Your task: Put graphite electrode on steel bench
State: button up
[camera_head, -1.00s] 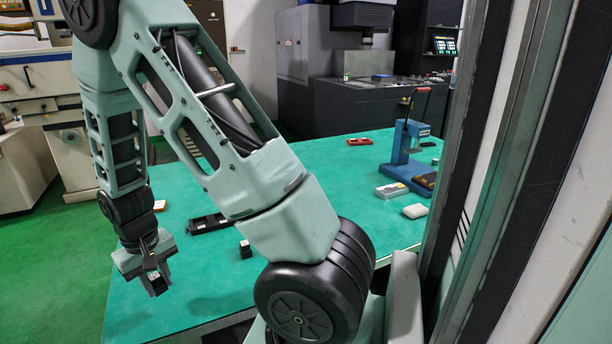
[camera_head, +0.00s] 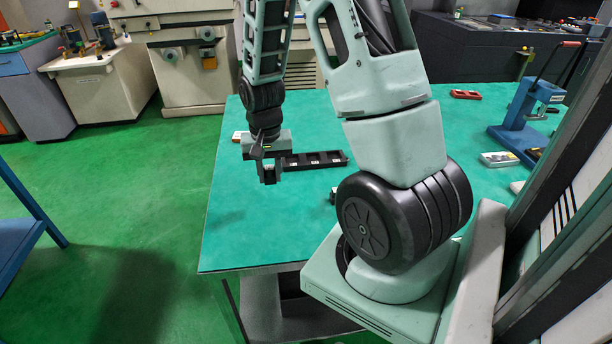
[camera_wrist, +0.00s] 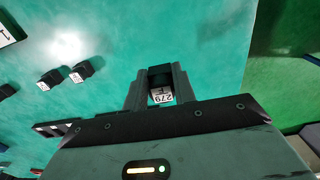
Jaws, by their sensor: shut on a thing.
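My gripper (camera_head: 268,173) is over the left part of the green-topped table (camera_head: 240,230). In the wrist view its two fingers (camera_wrist: 158,88) are shut on the graphite electrode (camera_wrist: 161,92), a small dark block with a white label that reads about "E 279". The fingers hide its sides. The electrode looks held above the green surface. A blue bench (camera_head: 18,238) is cut off by the left edge of the head view, standing apart from the table. I cannot tell for sure which surface is the steel bench.
A black slotted tray (camera_head: 318,160) lies behind the gripper. Two dark labelled blocks (camera_wrist: 50,79) (camera_wrist: 80,72) stand on the table. A blue press (camera_head: 525,125) is at right. Machines line the back. Green floor (camera_head: 130,190) between the table and the blue bench is clear.

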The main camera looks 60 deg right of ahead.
aim_at(274, 211)
notch_tip(274, 211, down, 9)
jog(key=shift+f, duration=0.2)
dwell(0.3)
jog(key=shift+f, duration=0.15)
jog(key=o, duration=1)
